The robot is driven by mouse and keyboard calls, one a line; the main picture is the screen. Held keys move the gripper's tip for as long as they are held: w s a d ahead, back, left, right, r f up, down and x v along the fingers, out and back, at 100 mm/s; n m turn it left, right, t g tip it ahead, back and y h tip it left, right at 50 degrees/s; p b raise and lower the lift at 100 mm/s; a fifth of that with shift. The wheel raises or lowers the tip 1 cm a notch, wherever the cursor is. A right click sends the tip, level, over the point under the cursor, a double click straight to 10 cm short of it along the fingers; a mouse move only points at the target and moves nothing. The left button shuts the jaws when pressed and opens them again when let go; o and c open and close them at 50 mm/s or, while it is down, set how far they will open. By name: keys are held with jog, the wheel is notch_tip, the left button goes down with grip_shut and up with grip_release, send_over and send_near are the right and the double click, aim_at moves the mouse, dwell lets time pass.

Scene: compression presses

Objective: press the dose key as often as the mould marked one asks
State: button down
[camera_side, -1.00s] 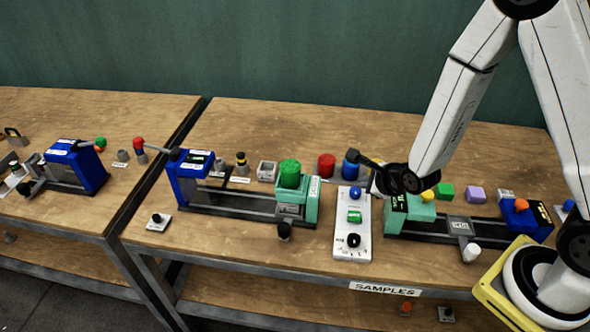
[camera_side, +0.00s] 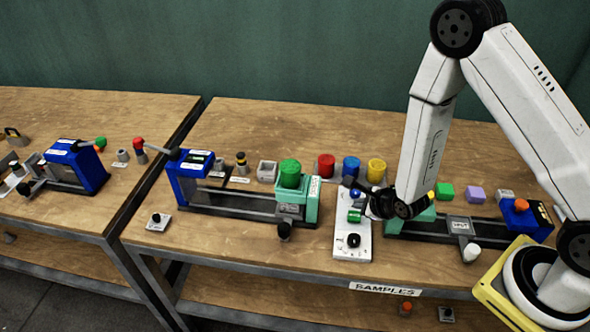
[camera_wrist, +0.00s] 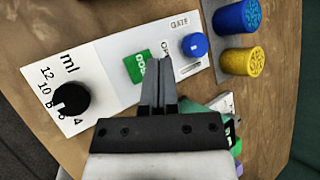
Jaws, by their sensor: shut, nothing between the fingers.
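The green dose key (camera_side: 354,216), partly lettered, sits mid-panel on a white control panel (camera_side: 345,250); it also shows in the wrist view (camera_wrist: 139,68). A blue knob (camera_wrist: 195,45) and a black dial with an ml scale (camera_wrist: 70,99) flank it. My gripper (camera_wrist: 160,64) is shut and empty, its fingertips beside the key and partly over its edge in the wrist view. In the side view my gripper (camera_side: 346,183) is over the panel's far part, near the blue knob. I cannot tell whether it touches anything. The mould marking is too small to read.
A press with a green cylinder (camera_side: 290,173) stands left of the panel, another press (camera_side: 460,226) right of it. Red (camera_side: 326,165), blue (camera_side: 351,167) and yellow (camera_side: 376,169) cylinders stand behind. The bench front left of the panel is mostly clear.

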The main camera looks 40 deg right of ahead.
aim_at(354, 213)
jog(key=shift+f, duration=0.65)
jog(key=shift+f, duration=0.6)
dwell(2.2)
jog(key=shift+s+d+f, duration=0.1)
jog(key=shift+s+f, duration=0.15)
jog(key=shift+f, duration=0.3)
dwell(0.7)
jog(key=shift+r, duration=1.05)
jog(key=shift+w+r, duration=0.15)
jog(key=shift+r, duration=0.05)
jog(key=shift+r, duration=2.35)
